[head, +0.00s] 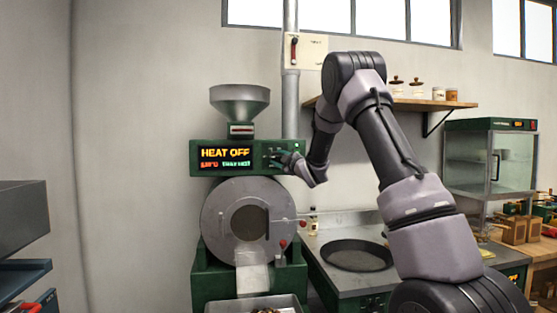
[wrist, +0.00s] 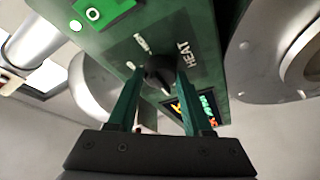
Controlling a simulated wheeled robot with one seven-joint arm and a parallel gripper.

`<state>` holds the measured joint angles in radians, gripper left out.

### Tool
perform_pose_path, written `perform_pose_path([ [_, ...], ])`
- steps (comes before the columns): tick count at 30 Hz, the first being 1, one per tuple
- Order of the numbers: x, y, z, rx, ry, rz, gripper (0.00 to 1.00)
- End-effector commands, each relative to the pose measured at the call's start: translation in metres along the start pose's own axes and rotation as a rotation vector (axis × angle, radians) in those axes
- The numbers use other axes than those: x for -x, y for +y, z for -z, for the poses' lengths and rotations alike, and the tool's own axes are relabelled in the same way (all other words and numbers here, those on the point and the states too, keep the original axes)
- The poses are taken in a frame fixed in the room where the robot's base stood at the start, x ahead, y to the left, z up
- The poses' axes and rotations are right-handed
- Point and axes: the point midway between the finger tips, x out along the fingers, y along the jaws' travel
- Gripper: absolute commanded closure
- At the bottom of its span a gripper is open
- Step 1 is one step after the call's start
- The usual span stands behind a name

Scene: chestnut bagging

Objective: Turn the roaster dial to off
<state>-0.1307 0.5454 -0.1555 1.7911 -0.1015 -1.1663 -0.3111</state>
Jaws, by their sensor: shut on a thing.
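The green roaster (head: 200,255) stands against the wall, with a hopper on top and a round grey drum in front. Its display (head: 225,157) reads "HEAT OFF", with smaller red and green text below. The roaster dial (wrist: 158,70) is a dark knob on the green panel beside the word "HEAT". My gripper (wrist: 158,82) is shut on the dial, one green finger on each side. In the head view my gripper (head: 283,160) is at the panel's right end and hides most of the dial.
A metal counter with a dark round pan (head: 357,256) is right of the roaster. A metal tray (head: 250,304) is below the drum's chute. A wall shelf (head: 400,102) holds jars, and a glass cabinet (head: 488,160) stands at right. A vertical pipe (head: 290,100) rises behind the roaster.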

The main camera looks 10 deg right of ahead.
Motion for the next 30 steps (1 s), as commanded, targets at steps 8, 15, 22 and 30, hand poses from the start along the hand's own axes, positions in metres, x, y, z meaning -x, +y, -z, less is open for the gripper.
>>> perform_pose_path([
  [8,0.000,-0.001,0.000,0.001,0.001,0.001,0.35],
  [15,0.000,0.000,0.000,0.000,0.001,0.000,0.20],
  [22,0.009,0.000,-0.001,-0.001,-0.002,0.001,0.20],
  [30,0.060,0.000,-0.001,-0.001,-0.002,0.000,0.20],
])
